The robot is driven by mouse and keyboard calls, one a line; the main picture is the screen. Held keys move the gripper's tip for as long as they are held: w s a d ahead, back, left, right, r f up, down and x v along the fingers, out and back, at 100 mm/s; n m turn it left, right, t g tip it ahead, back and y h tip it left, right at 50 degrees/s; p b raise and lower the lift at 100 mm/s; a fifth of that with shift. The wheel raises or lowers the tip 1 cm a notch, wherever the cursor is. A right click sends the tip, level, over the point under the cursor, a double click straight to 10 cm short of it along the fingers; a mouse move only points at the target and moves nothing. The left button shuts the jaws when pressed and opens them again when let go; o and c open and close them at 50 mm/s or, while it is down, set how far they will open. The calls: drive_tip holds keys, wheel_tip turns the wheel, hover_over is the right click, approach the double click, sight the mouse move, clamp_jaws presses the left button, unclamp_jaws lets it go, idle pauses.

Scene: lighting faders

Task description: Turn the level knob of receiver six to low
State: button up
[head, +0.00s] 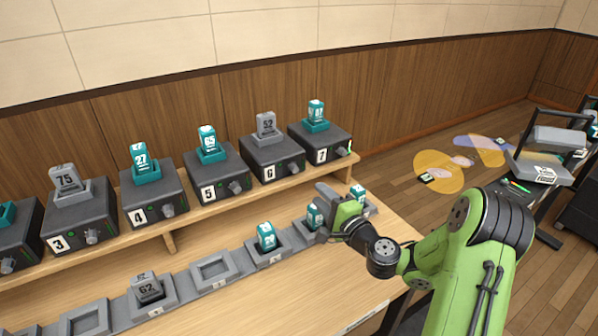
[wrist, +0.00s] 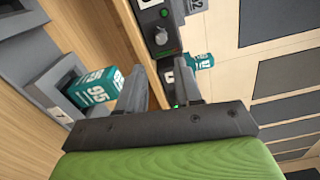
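Receiver six (head: 268,158) is a dark box labelled 6 on the raised shelf, with a grey pack marked 52 (head: 266,124) standing on it. Its level knob (head: 294,168) is a small grey knob on the front face; its setting is too small to read. In the wrist view the knob (wrist: 162,36) shows ahead of the fingertips, beside a green light. My gripper (head: 324,212) is in front of the shelf, over the lower charger row. In the wrist view its fingers (wrist: 151,68) are apart with nothing between them. It is not touching the knob.
Receiver seven (head: 320,142) stands right of six, and receiver five (head: 216,172) stands left. Teal packs, including one marked 95 (wrist: 96,88), sit in the lower charger row beside my gripper. The shelf (head: 205,215) runs beneath the receivers; the wooden wall is close behind.

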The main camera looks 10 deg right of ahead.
sight(296, 171)
drive_tip(key=p+x, duration=0.1)
drive_tip(key=x, duration=1)
drive_tip(key=shift+w+a, duration=0.15)
drive_tip(key=shift+w, duration=0.15)
drive_tip(key=shift+c, duration=0.4)
clamp_jaws()
drive_tip(key=shift+f+n+b, duration=0.15)
drive_tip(key=shift+n+b, duration=0.45)
